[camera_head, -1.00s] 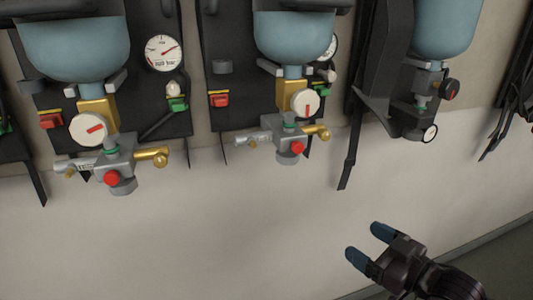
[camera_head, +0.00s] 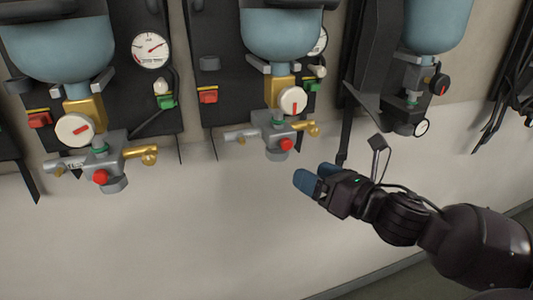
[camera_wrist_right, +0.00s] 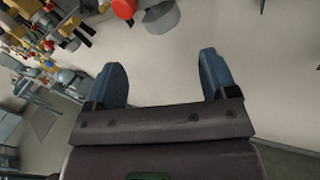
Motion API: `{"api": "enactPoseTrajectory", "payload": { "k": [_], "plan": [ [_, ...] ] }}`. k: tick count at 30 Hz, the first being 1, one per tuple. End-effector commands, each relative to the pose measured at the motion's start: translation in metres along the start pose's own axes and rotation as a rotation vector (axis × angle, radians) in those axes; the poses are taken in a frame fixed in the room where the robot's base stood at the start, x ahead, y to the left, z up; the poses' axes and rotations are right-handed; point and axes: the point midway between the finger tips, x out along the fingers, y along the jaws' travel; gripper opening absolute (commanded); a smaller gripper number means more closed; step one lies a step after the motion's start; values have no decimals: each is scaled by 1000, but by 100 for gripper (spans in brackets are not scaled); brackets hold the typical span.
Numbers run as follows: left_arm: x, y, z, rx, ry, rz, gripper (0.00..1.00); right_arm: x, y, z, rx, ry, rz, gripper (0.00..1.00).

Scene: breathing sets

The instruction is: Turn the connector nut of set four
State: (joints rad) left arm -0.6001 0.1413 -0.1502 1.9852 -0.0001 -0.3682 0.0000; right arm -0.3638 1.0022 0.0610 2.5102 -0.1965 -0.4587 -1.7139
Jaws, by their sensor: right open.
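Several breathing sets hang in a row on the wall; no number on them is legible, so I cannot tell which is set four. The middle set's valve block (camera_head: 275,138) carries a red knob (camera_head: 286,144), a white dial (camera_head: 293,101) and a brass connector (camera_head: 312,128) on its right. The left set has a similar brass connector (camera_head: 142,155). My right gripper (camera_head: 312,176) is open and empty, below and slightly right of the middle set's valve, apart from it. In the right wrist view, its blue fingers (camera_wrist_right: 163,70) are spread with bare wall between them. My left gripper is out of view.
A third set (camera_head: 412,85) with a black knob hangs further right beside a dark strap (camera_head: 343,140). Gauges and red and green clips sit on the dark backplates. The pale wall (camera_head: 200,235) below the sets is clear.

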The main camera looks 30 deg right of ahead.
Motion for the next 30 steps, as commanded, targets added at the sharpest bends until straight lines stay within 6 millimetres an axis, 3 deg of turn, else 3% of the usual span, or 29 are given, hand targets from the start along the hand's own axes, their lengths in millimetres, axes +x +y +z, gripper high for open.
{"api": "enactPoseTrajectory", "payload": {
  "k": [3,9,16,24,30],
  "plan": [
    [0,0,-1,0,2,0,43,0,-2,1,-167,-5,-14,79],
    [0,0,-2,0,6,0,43,0,-3,0,-294,-3,-19,79],
    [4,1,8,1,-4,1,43,12,-4,-2,-304,-3,-17,79],
    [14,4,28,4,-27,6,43,38,-5,-4,-301,0,-17,79],
    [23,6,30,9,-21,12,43,58,-5,-5,-300,3,-17,79]
  ]
}}
